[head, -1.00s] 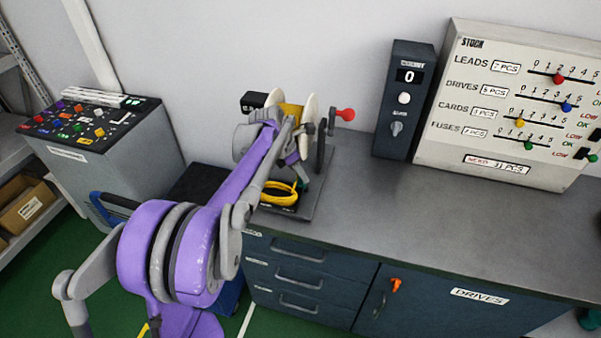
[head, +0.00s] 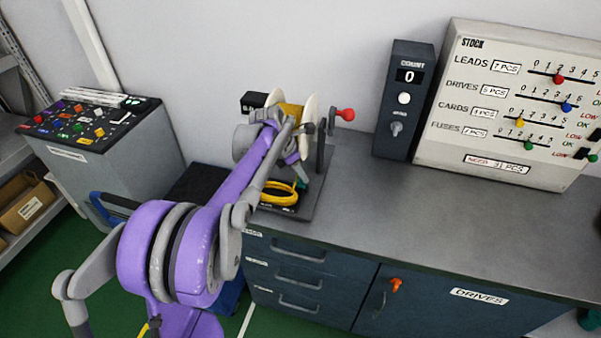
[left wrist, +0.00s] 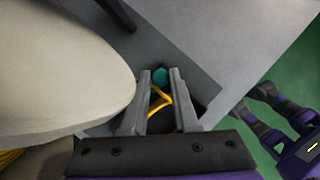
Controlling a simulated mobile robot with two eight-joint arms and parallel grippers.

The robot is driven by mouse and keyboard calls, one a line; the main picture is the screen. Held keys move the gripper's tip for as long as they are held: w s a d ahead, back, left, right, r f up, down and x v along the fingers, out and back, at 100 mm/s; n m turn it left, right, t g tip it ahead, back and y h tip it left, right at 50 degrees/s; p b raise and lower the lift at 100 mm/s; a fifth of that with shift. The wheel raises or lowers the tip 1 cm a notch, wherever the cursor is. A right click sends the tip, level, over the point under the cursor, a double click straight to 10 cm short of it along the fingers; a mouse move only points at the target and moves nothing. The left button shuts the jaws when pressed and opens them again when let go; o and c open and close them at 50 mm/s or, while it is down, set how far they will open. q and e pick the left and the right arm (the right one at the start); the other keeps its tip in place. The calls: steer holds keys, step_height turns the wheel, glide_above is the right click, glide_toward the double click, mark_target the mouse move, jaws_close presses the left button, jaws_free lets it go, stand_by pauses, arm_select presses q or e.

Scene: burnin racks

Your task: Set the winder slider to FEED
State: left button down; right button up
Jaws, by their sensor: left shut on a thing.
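The winder (head: 318,165) stands at the left end of the bench, with a spool between white flanges (head: 308,112) and a red crank knob (head: 346,115). A small teal knob (head: 302,179), which looks like the slider's, shows low on the winder. In the left wrist view the teal knob (left wrist: 160,76) sits at the tips of my left gripper (left wrist: 160,78). The left gripper (head: 299,168) reaches down in front of the spool and is shut on this knob. The slider's markings are not readable, so its setting cannot be told.
Yellow wire (head: 279,193) lies by the winder's base, close to the left fingers. The large pale flange (left wrist: 65,70) fills the left of the wrist view. A counter box (head: 403,100) and stock board (head: 515,105) stand at the back; the bench middle (head: 400,215) is clear.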

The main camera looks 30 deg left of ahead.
stand_by(0.3)
arm_select(q)
steer(key=a, duration=0.2)
steer(key=s+a, duration=0.1)
steer(key=shift+a, duration=0.4)
steer(key=c, duration=0.7)
jaws_free()
steer(key=shift+d, duration=0.1)
steer(key=v, duration=1.1)
steer(key=shift+w+f, duration=0.1)
